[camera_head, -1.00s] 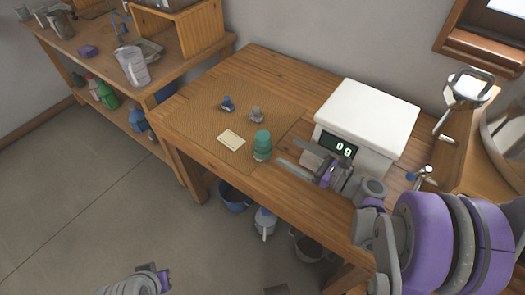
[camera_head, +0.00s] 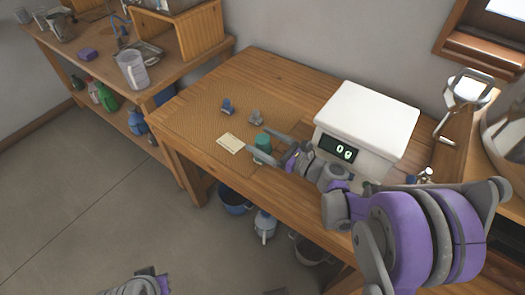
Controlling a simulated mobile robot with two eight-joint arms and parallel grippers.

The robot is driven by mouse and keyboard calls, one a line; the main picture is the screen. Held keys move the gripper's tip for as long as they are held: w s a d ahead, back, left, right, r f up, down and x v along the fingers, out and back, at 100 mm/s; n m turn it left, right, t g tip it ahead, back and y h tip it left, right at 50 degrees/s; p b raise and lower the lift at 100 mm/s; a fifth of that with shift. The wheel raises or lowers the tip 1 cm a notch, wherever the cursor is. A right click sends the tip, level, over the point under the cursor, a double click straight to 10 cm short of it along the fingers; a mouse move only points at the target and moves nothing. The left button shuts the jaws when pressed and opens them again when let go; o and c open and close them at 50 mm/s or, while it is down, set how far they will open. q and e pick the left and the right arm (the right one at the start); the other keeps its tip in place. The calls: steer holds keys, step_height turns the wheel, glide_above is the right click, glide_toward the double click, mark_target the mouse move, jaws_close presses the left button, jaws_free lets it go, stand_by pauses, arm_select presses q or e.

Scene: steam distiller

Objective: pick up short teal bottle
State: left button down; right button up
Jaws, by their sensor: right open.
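The short teal bottle (camera_head: 263,143) stands upright on the wooden table, near its front edge. My right gripper (camera_head: 262,146) is open, with one finger behind the bottle and one in front of it, so the bottle appears to be between them. The front finger hides the bottle's lower part. I cannot tell whether either finger touches it. Part of my left arm (camera_head: 138,286) shows at the bottom left edge, but its fingers are not clearly visible.
A white scale (camera_head: 366,115) reading 0g stands right of the bottle. A paper card (camera_head: 231,143), a small blue-topped item (camera_head: 227,106) and a small grey item (camera_head: 256,117) lie on the woven mat (camera_head: 190,115). Buckets and a white jug (camera_head: 265,224) sit below the table.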

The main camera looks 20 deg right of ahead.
jaws_close()
stand_by(0.3)
steer(key=shift+r, duration=0.1)
